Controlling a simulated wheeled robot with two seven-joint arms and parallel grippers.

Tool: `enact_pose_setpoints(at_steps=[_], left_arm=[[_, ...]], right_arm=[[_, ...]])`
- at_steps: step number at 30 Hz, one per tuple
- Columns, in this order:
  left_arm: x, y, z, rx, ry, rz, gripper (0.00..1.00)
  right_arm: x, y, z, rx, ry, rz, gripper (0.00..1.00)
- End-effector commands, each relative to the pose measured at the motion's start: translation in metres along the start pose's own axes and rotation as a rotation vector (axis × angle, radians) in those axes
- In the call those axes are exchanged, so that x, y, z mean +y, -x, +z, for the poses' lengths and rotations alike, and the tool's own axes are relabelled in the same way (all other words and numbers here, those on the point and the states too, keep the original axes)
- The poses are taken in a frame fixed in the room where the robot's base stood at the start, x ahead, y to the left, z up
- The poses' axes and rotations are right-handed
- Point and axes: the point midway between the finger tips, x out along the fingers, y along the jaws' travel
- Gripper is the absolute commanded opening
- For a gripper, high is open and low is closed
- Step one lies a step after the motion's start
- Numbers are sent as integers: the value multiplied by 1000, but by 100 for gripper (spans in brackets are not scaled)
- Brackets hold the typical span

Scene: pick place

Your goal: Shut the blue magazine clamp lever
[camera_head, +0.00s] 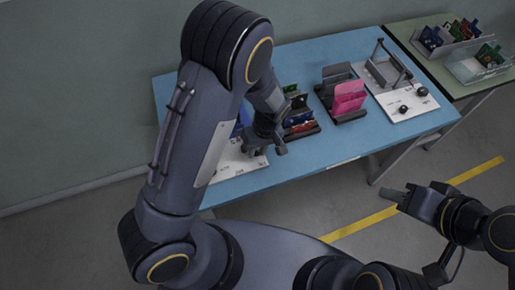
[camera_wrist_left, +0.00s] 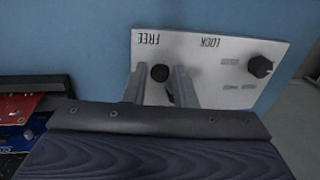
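A white plate (camera_head: 232,166) lies on the blue table at the left, partly hidden by my left arm. A blue part (camera_head: 240,122) shows behind that arm, mostly hidden. In the left wrist view the plate (camera_wrist_left: 215,88) carries the labels FREE and LOCK. A round black knob (camera_wrist_left: 160,73) sits near FREE, and a larger black knob (camera_wrist_left: 260,67) sits to the right. My left gripper (camera_wrist_left: 160,86), also in the head view (camera_head: 265,147), has its fingers apart on either side of the near-FREE knob; contact is unclear. My right gripper (camera_head: 394,193) is away from the table, its opening unclear.
A dark rack with colored boards (camera_head: 300,122) stands right of the left gripper. A rack with pink boards (camera_head: 346,97) and another white plate with a grey frame and black knobs (camera_head: 405,103) lie farther right. A green side table (camera_head: 440,62) holds more boards.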

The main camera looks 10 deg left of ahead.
Motion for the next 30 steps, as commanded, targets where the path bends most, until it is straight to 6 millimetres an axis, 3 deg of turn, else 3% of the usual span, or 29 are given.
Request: enact_pose_setpoints(at_steps=[1,5,17,30], left_arm=[[0,0,0,0,0,0,17],[0,0,0,0,0,0,0],[-1,0,1,16,-69,4,0],[-17,-4,9,86,-417,6,0]], right_arm=[[0,0,0,0,0,0,36],[0,0,0,0,0,0,36],[2,-3,2,0,0,0,36],[8,-18,9,0,0,0,36]])
